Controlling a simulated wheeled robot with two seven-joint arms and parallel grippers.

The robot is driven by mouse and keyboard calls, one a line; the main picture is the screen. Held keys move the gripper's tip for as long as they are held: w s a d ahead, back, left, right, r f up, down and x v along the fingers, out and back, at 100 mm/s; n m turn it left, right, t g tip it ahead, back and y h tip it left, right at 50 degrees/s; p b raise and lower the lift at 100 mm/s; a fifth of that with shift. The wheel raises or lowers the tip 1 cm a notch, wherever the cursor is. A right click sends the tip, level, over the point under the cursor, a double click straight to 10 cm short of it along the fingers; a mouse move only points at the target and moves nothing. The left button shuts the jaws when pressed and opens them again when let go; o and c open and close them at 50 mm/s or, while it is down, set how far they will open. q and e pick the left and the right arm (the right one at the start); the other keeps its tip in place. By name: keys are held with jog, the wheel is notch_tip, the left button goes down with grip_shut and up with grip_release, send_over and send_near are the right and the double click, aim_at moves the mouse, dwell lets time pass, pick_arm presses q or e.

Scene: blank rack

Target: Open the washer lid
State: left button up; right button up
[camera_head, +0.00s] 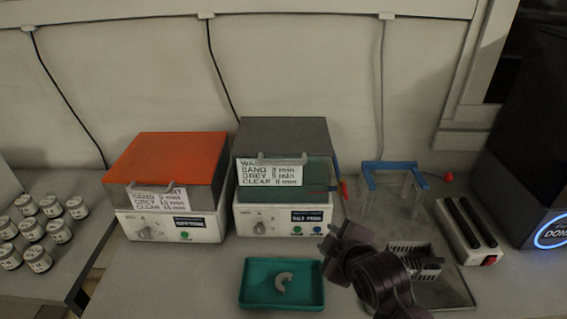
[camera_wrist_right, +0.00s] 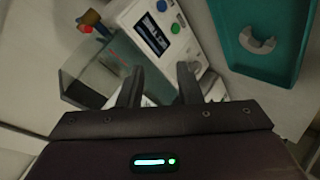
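The washer (camera_head: 282,214) stands in the middle of the bench, a white base with a display and a teal tank above it. Its dark grey lid (camera_head: 284,134) lies shut on top, with a grey bar handle (camera_head: 282,161) at the front above a label beginning "WAS". My right gripper (camera_head: 332,243) is in front of the washer's right side, below the lid and apart from the handle. In the right wrist view its two fingers (camera_wrist_right: 160,76) are spread and empty, with the washer's front panel (camera_wrist_right: 154,32) beyond them. My left gripper is not in view.
An orange-lidded unit (camera_head: 166,155) stands left of the washer. A teal tray (camera_head: 282,261) with a grey curved piece (camera_head: 283,282) lies in front. A blue-topped rack (camera_head: 394,166), a metal grid (camera_head: 415,262) and several jars (camera_head: 60,231) stand around.

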aim_at(285, 165)
jog(key=w+a+r+n+t+y, duration=0.4)
jog(key=a+r+n, duration=0.35)
jog(key=r, duration=0.45)
pick_arm(q)
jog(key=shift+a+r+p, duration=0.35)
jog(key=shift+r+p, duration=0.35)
jog(key=shift+p, duration=0.05)
pick_arm(e)
jog(key=shift+n+h, duration=0.35)
jog(key=shift+h, duration=0.15)
jog(key=shift+w+d+x, duration=0.1)
jog(key=shift+d+x, duration=0.05)
jog(key=shift+x, duration=1.25)
jog(key=shift+w+d+x, duration=0.1)
jog(key=shift+d+x, duration=0.05)
jog(key=shift+x, duration=1.3)
jog(key=shift+d+x, duration=0.15)
jog(key=shift+x, duration=1.25)
grip_shut()
